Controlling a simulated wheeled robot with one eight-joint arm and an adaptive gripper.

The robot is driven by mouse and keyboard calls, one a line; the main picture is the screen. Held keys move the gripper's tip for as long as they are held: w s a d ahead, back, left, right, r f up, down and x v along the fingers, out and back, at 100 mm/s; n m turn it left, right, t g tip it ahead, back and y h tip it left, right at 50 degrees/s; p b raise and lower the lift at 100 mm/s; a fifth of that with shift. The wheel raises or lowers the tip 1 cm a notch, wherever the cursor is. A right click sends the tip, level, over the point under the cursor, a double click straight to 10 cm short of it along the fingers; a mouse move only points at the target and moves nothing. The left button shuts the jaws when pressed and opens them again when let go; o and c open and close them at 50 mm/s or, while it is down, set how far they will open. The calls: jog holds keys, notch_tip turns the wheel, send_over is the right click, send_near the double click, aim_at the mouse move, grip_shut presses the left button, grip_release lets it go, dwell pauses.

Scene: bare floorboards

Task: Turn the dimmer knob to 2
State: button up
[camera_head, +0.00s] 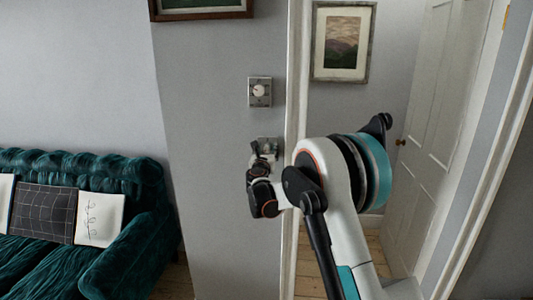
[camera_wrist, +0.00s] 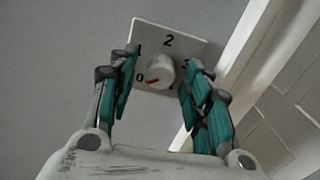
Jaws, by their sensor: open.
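In the wrist view a square plate (camera_wrist: 196,49) carries a round white dimmer knob (camera_wrist: 160,72). The numbers 0, 1 and 2 show around it; a further mark at the right is partly covered by a finger. The knob's red mark points down-left, toward the 0. My gripper (camera_wrist: 161,66) is open, its teal-padded fingers on either side of the knob. I cannot tell whether they touch it.
A green sofa (camera_head: 130,205) with cushions is at the left.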

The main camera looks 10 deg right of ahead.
jog(key=c, duration=1.1)
jog(key=shift+o, duration=0.2)
jog(key=shift+m, duration=0.3)
